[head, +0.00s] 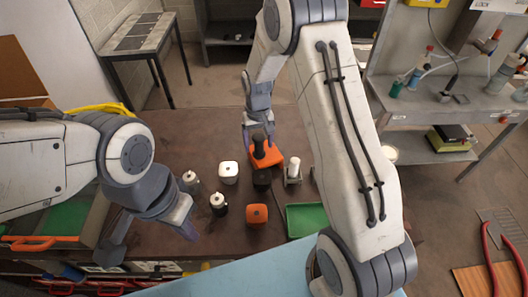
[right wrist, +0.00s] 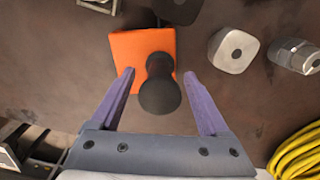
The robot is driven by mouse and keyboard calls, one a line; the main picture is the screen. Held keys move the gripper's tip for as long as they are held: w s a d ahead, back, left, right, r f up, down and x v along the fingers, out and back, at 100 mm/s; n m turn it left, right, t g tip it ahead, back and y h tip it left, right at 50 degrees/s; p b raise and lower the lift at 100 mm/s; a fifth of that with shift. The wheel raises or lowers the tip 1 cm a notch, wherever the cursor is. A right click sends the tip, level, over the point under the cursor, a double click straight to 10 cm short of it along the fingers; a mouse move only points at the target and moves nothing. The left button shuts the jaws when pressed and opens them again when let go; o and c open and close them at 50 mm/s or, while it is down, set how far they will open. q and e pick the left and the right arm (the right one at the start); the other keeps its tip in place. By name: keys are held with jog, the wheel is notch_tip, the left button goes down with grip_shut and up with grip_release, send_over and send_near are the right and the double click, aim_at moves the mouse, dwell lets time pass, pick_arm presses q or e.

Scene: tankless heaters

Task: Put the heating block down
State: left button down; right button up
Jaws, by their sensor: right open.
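An orange block (head: 267,158) with a black waisted knob (head: 261,147) rests on the brown table; I take it as the heating block. In the right wrist view, the orange block (right wrist: 124,50) lies beyond the fingertips and its black knob (right wrist: 160,95) stands between the fingers. My right gripper (head: 258,133) is open around the knob; in its wrist view (right wrist: 159,74) gaps show on both sides. My left gripper (head: 188,220) hangs over the table's left part; its fingers are partly hidden, so its opening is unclear.
A green tray (head: 306,221) lies right. Yellow hose (right wrist: 298,153) is coiled at the edge.

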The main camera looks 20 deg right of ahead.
grip_shut()
